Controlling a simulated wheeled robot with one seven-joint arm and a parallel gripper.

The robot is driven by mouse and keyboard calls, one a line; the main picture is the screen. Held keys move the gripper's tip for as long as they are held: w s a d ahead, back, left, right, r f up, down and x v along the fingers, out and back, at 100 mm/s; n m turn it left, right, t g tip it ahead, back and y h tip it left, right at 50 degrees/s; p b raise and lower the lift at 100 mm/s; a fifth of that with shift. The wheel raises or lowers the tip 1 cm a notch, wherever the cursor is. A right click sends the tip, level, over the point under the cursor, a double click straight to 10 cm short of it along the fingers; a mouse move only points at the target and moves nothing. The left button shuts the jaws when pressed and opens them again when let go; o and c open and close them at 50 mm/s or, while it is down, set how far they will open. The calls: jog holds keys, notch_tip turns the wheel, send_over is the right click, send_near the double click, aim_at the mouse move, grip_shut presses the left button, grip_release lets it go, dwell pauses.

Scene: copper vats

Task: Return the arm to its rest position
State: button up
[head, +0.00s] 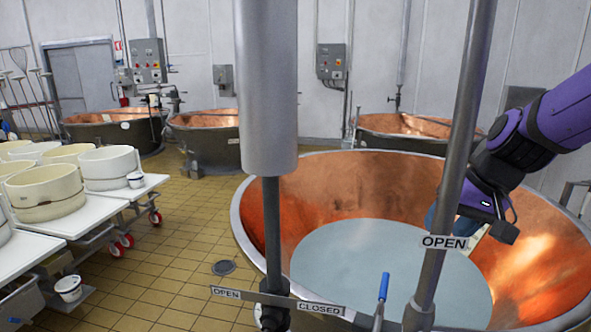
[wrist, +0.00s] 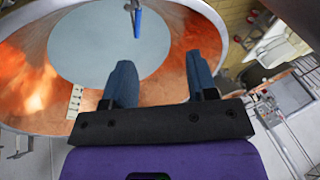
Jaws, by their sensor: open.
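My purple arm reaches in from the right in the head view. My gripper (head: 436,216) is over the right side of the large copper vat (head: 335,185), partly hidden behind a metal pole. In the wrist view, my gripper (wrist: 160,80) shows two blue-grey fingers spread apart with nothing between them. Beyond them lie the pale liquid (wrist: 105,45) and the copper wall of the vat.
Upright metal poles (head: 455,150) with OPEN and CLOSED signs (head: 320,308) stand in front of the vat. A blue-handled lever (head: 383,287) is near them. White tubs (head: 108,162) stand on carts at left. Tiled floor (head: 180,250) lies between carts and vat.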

jog(key=s+d+r+t+h, duration=0.1)
jog(key=s+r, duration=0.2)
jog(key=s, duration=0.4)
jog(key=s+d+r+t+h, duration=0.1)
jog(key=s+r, duration=0.3)
jog(key=s, duration=0.4)
jog(key=shift+s+d+r+h, duration=0.2)
jog(key=shift+s+d+h, duration=0.1)
jog(key=shift+d+h, duration=0.5)
